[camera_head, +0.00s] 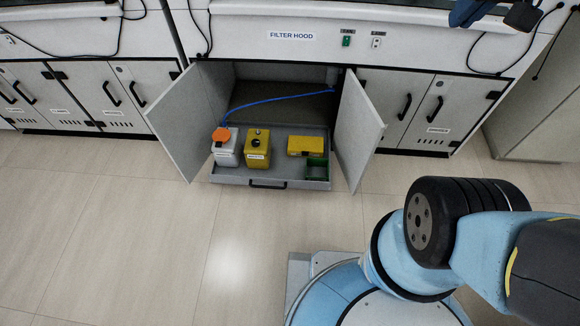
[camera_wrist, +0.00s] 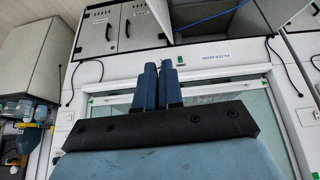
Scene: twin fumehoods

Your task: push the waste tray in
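The grey waste tray (camera_head: 230,179) is pulled out at floor level from the open cabinet under the filter hood in the head view. It has a black handle (camera_head: 268,185) on its front. It carries a white container with an orange lid (camera_head: 225,147), a yellow container (camera_head: 257,148), a yellow box (camera_head: 304,146) and a green bin (camera_head: 317,168). My gripper (camera_wrist: 158,64) shows two blue fingers close together with nothing between them in the wrist view. It is high up by the hood front, well away from the tray. The tray is not clearly visible in the wrist view.
The left door (camera_head: 192,115) and right door (camera_head: 357,130) stand open on either side of the tray. A blue hose (camera_head: 275,101) runs inside the cabinet (camera_head: 250,72). Neighbouring cabinets (camera_head: 425,110) are closed. The tiled floor (camera_head: 150,240) before the tray is clear.

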